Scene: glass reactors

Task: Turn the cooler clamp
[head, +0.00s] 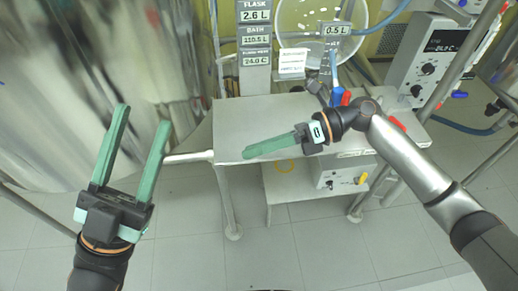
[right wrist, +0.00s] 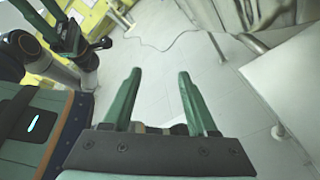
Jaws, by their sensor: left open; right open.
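I cannot pick out the cooler clamp for certain in either view. In the head view, small red and blue fittings (head: 341,96) sit at the back of the steel table, just beyond my right wrist. My left gripper (head: 142,116) is open and empty at the left, with its green fingers pointing up, in front of a shiny steel surface. My right gripper (head: 248,152) points left above the steel table, its fingers nearly overlapping in this view. In the right wrist view, its two fingers (right wrist: 160,74) are apart with only floor showing between them.
The steel table (head: 232,119) carries a readout column (head: 255,45) at the back. A round glass vessel (head: 312,22) stands behind it. A control box (head: 427,55) is at the right, and a smaller box (head: 343,175) is on the lower shelf. The tiled floor (head: 185,220) in front is clear.

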